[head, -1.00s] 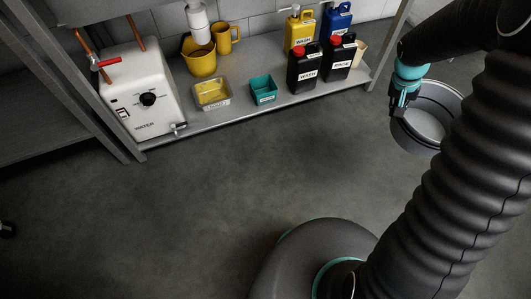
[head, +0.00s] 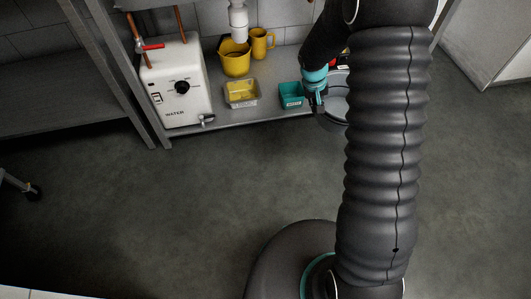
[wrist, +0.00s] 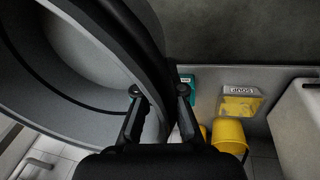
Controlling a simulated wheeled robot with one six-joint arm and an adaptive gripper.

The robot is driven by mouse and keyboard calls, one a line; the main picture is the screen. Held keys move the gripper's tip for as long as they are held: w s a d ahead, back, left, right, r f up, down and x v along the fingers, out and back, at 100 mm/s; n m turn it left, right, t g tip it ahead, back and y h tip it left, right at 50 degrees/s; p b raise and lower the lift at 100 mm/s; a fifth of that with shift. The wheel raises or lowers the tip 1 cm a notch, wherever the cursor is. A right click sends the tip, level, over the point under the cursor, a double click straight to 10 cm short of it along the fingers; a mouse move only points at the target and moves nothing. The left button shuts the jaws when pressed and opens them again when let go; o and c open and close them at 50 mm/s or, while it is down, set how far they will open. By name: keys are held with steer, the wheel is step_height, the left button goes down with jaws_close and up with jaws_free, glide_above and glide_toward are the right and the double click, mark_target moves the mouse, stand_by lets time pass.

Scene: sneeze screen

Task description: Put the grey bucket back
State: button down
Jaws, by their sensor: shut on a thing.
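The grey bucket (head: 336,108) hangs from my gripper (head: 316,100) in front of the low shelf's right part in the head view. My arm hides its right side. In the wrist view the bucket (wrist: 60,95) fills the upper left, tilted in the picture, with its rim and inside showing. My gripper (wrist: 158,95) is shut on the bucket's rim or wall there; I cannot tell which exactly.
The low shelf (head: 225,118) carries a white water heater (head: 180,85), a yellow bucket (head: 235,58) under a white pipe (head: 238,18), a yellow jug (head: 262,43), a yellow tray (head: 241,93) and a teal tub (head: 291,95). The floor (head: 180,210) in front is clear.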

steer(key=w+a+f+n+b, duration=0.15)
steer(key=a+f, duration=0.25)
steer(key=f, duration=0.5)
steer(key=w+a+f+n+y+b, duration=0.15)
steer(key=a+f, duration=0.25)
steer(key=f, duration=0.4)
steer(key=w+a+f+n+h, duration=0.15)
steer(key=a+f, duration=0.25)
steer(key=f, duration=0.5)
steer(key=shift+n+t+y, duration=0.25)
steer(key=shift+t+y, duration=0.15)
steer(key=shift+y, duration=0.1)
steer(key=shift+s+a+f, duration=0.15)
steer(key=shift+a+f, duration=1.65)
steer(key=shift+a, duration=0.1)
steer(key=shift+s+a+f, duration=0.15)
steer(key=shift+a+f, duration=1.6)
steer(key=shift+a, duration=0.1)
steer(key=shift+s+a+f, duration=0.15)
steer(key=shift+a+f, duration=1.65)
steer(key=shift+a, duration=0.1)
steer(key=shift+f, duration=0.2)
steer(key=c, duration=1.3)
jaws_free()
steer(key=shift+r, duration=0.2)
steer(key=v, duration=1.2)
